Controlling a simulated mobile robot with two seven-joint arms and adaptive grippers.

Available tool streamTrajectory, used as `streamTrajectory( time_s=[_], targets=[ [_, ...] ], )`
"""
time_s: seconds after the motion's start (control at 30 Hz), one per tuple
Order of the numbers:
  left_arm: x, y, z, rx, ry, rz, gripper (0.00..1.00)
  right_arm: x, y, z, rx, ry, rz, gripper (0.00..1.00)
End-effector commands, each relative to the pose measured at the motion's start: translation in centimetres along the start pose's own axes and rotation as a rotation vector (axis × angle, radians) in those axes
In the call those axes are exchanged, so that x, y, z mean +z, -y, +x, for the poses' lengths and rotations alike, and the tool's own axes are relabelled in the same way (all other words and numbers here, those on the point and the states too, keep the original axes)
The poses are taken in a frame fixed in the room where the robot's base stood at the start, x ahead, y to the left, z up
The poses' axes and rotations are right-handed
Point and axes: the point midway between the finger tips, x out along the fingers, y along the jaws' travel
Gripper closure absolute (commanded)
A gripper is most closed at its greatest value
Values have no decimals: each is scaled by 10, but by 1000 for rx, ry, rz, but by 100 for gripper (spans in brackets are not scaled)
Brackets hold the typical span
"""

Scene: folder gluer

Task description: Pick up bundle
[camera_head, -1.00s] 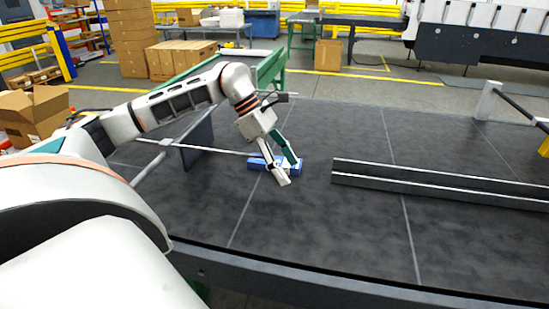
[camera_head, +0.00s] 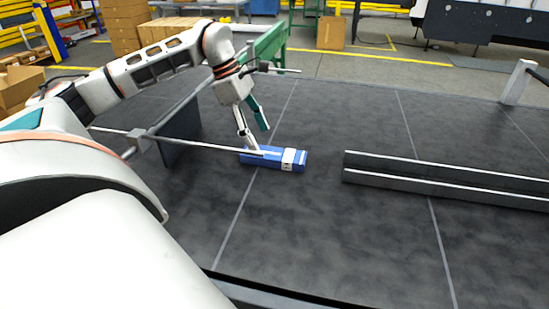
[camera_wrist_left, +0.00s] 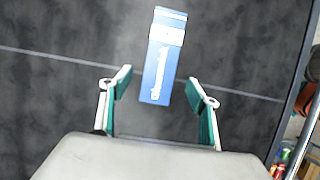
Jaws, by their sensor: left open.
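The bundle is a blue, flat, oblong pack with a white band near one end (camera_head: 272,158). It lies on the dark table, and also shows in the left wrist view (camera_wrist_left: 160,65). My left gripper (camera_head: 262,141) is open and empty at the bundle's left, far side in the head view. In the left wrist view my left gripper (camera_wrist_left: 159,79) has one finger on each side of the bundle's near part, with gaps on both sides. The banded end points away from the gripper. My right gripper is not in view.
A long metal rail (camera_head: 440,180) lies right of the bundle. A dark upright plate (camera_head: 182,135) with a thin rod (camera_head: 190,145) stands at the left; the rod passes in front of the bundle's left end. The table front is clear.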

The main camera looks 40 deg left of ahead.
Motion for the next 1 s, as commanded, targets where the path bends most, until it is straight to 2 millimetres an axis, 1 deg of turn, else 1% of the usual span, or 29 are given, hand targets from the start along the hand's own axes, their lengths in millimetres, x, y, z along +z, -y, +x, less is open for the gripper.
streamTrajectory(
  time_s=[0.03,0.17,0.43,0.57,0.77,0.8,0.87,0.9,0.93,0.97,1.0],
  targets=[
    [0,1,7,-4,-1,-1,39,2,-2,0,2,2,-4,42],
    [1,1,19,-3,0,0,39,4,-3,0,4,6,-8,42],
    [5,3,56,-3,0,-1,39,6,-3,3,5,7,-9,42],
    [5,2,63,-1,0,0,39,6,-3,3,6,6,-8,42],
    [5,2,63,0,1,-1,39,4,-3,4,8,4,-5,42],
    [5,2,63,0,1,-1,44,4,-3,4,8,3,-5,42],
    [5,2,63,0,1,-1,60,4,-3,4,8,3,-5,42],
    [5,2,63,0,1,-1,70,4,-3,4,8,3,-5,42],
    [5,2,63,0,1,-1,78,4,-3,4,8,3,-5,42],
    [5,2,63,0,1,-1,84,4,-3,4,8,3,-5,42],
    [5,2,63,-1,1,-1,84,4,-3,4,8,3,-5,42]
  ],
)
